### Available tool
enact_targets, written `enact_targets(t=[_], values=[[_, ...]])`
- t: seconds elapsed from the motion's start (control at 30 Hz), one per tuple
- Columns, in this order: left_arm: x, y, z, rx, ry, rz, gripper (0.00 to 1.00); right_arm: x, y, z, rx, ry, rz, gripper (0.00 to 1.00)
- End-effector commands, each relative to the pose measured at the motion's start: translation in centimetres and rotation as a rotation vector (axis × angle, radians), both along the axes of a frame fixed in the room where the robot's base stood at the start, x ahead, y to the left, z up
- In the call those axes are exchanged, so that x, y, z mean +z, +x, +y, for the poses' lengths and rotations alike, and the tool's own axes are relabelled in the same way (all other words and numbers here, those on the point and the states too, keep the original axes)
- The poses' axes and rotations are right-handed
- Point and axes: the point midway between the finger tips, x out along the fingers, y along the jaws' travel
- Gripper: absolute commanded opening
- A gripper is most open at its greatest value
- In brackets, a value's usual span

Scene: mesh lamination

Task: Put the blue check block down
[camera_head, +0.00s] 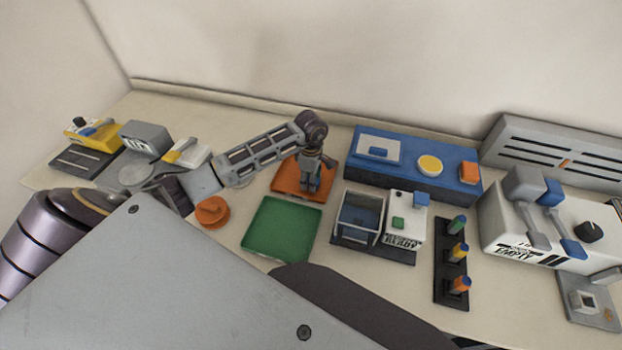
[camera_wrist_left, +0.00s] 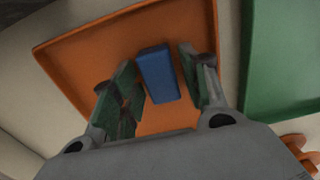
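The blue check block (camera_wrist_left: 158,75) lies on the orange tray (camera_wrist_left: 85,52), as the left wrist view shows. My left gripper (camera_wrist_left: 163,88) is open around it, one finger on each side, with narrow gaps between the pads and the block. In the head view my left gripper (camera_head: 313,184) points down over the orange tray (camera_head: 288,182) and hides most of the block. My right gripper is not in view.
A green tray (camera_head: 282,230) sits just in front of the orange one. A blue panel (camera_head: 410,178) and a clear-topped box (camera_head: 358,216) stand close on the right. An orange knob (camera_head: 212,212) is at the left. A black rack (camera_head: 450,275) holds several coloured pegs.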

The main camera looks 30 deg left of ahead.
Motion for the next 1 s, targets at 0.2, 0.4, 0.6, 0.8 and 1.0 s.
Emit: enact_targets(t=[0.2, 0.4, 0.6, 0.8, 1.0], values=[[0.0, 0.0, 0.0, 0.000, 0.000, 0.000, 0.51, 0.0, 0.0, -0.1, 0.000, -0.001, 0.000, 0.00], [0.1, 0.0, 0.0, 0.000, 0.000, 0.000, 0.51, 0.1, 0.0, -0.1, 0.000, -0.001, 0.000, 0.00], [0.9, 0.1, 0.0, 0.000, -0.001, -0.002, 0.51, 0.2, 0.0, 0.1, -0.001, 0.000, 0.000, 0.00], [3.3, 0.1, 0.1, -0.001, 0.001, -0.003, 0.51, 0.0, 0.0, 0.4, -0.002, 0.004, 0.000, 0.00], [6.3, 0.1, 0.1, -0.001, 0.002, -0.004, 0.51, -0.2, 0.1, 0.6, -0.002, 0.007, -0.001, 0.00]])
